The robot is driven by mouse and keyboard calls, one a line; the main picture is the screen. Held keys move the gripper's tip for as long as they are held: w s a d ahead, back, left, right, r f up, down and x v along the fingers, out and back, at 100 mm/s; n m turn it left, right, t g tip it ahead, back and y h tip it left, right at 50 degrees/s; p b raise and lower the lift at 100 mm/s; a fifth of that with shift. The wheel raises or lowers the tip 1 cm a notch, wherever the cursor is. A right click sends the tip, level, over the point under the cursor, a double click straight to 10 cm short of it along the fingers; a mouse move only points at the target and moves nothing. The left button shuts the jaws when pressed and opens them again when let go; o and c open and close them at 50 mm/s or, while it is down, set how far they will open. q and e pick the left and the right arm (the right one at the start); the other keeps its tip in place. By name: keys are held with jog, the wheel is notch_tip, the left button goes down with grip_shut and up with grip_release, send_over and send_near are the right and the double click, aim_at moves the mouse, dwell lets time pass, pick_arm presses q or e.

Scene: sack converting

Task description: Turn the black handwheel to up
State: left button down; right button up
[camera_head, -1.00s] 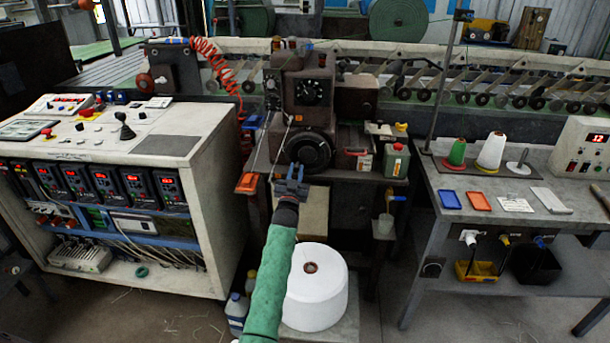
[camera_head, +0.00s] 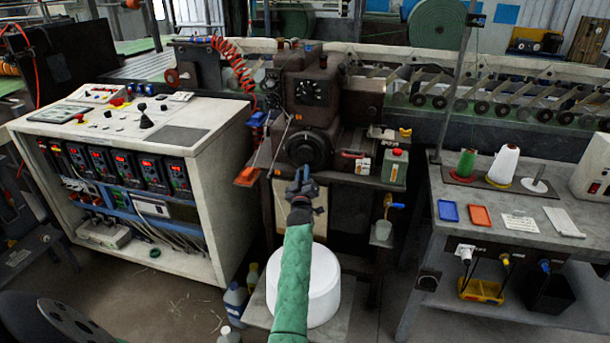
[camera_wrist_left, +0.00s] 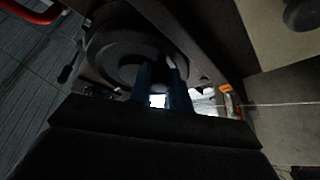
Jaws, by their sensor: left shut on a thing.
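My right gripper is not in view.
A large white spool (camera_head: 322,285) stands below my left arm. A control cabinet (camera_head: 218,165) is at left, a grey table (camera_head: 460,187) at right.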

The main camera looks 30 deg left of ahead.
pick_arm(q)
jog(key=shift+d, duration=0.1)
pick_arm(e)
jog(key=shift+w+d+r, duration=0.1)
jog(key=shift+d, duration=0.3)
pick_arm(q)
jog(key=c, duration=1.3)
grip_release()
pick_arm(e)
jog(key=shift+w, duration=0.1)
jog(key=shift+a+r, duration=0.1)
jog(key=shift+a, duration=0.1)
pick_arm(q)
jog(key=p+v, duration=0.1)
jog(key=v, duration=0.6)
jog(key=shift+s+d+p, duration=0.2)
jog(key=shift+s+p, duration=0.05)
jog(key=shift+p, duration=0.15)
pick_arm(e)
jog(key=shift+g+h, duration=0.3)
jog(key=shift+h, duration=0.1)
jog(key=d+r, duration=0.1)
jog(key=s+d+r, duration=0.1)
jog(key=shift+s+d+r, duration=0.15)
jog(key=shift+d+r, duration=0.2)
pick_arm(q)
jog(key=shift+f, duration=0.15)
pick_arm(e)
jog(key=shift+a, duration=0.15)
